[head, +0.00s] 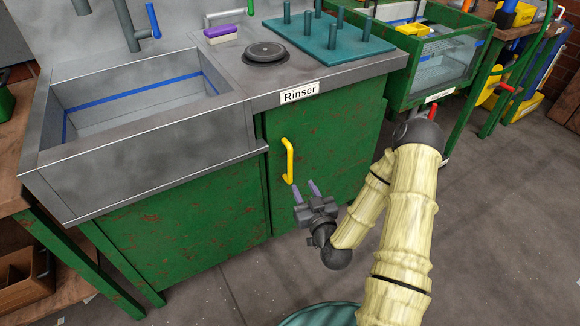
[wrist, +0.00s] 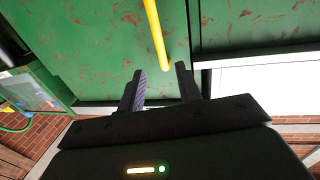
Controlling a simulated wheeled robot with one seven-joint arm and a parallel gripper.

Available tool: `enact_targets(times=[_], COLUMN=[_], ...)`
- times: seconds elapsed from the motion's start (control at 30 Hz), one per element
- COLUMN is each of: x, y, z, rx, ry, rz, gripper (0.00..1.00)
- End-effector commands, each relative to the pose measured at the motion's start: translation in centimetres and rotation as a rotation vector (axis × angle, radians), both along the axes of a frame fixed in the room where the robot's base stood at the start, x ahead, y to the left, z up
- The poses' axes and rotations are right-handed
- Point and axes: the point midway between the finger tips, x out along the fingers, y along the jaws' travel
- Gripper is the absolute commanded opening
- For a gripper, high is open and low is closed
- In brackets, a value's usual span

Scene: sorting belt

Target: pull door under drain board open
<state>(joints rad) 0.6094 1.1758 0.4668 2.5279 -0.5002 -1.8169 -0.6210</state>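The green, rust-flecked door (head: 335,140) sits under the teal drain board (head: 328,38) and looks shut. Its yellow vertical handle (head: 289,160) is near the door's left edge. My gripper (head: 306,188) is in front of the door, a little below and to the right of the handle's lower end in the head view. In the wrist view, my open gripper (wrist: 160,78) points at the green door (wrist: 100,45). The yellow handle (wrist: 156,35) runs down toward the space between the fingers. No contact with the handle is visible.
A green-framed glass tank (head: 445,62) stands to the right of the cabinet. A wooden shelf with a brown box (head: 22,278) is at lower left.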

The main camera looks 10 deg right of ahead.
Motion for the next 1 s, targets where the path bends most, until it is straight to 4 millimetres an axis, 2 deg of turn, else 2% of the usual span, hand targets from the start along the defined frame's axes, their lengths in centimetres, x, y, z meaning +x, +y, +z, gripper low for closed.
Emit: enact_targets(times=[0.63, 0.8, 1.0], x=[11.1, 12.7, 12.9], y=[1.3, 1.6, 1.6], z=[0.0, 0.0, 0.1], rx=[0.000, 0.001, 0.001], ry=[-0.003, -0.001, 0.001], rz=[-0.001, 0.001, 0.001], gripper=[0.35, 0.35, 0.35])
